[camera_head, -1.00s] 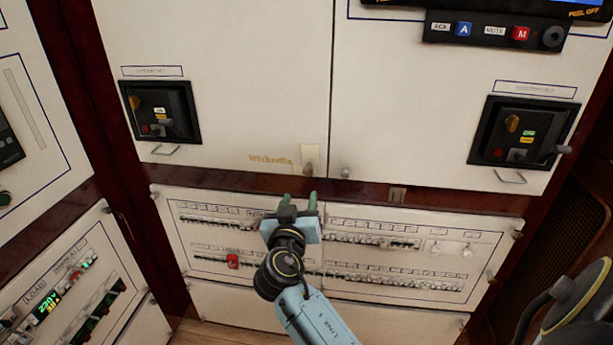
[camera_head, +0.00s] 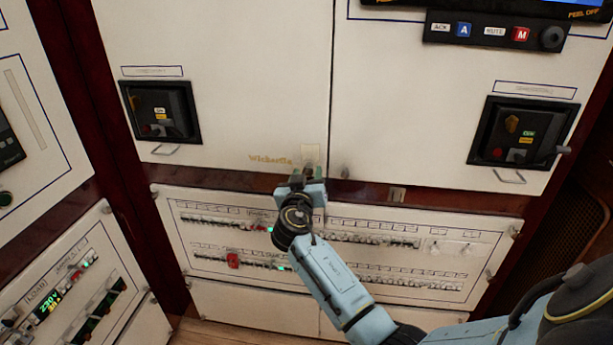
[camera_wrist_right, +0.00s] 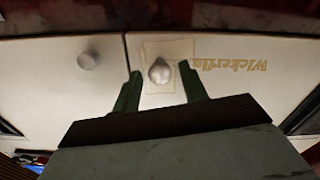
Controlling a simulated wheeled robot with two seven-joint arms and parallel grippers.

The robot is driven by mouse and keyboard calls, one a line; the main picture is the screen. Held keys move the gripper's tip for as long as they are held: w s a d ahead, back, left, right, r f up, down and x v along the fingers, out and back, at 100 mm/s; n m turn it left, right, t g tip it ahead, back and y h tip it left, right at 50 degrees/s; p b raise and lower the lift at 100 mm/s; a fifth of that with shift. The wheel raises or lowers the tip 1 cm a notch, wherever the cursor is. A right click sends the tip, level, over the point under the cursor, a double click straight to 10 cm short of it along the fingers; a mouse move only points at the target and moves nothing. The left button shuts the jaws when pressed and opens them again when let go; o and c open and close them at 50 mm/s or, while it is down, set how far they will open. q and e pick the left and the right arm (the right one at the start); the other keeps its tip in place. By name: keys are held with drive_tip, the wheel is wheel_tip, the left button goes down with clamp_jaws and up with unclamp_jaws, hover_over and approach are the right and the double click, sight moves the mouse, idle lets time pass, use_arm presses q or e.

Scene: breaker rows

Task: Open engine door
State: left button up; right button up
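The white upper left door (camera_head: 220,70) carries gold "Wickerlin" lettering and a pale plate (camera_head: 310,153) at its lower right corner. A rounded silver knob (camera_wrist_right: 159,71) sits on that plate. In the head view my gripper hides this knob. My right gripper (camera_head: 303,174) is in front of the plate. The right wrist view shows its two green fingers (camera_wrist_right: 159,78) open, one on each side of the knob, with gaps between them and it. The door looks shut. My left gripper is not in view.
The upper right door (camera_head: 420,110) has its own knob (camera_head: 345,172), close to my right gripper. Black switch boxes (camera_head: 160,111) and (camera_head: 525,132) stand out on both doors. Below is a panel with rows of breakers (camera_head: 390,260). A dark red frame (camera_head: 375,192) runs between.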

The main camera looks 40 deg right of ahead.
clamp_jaws()
idle(1.2)
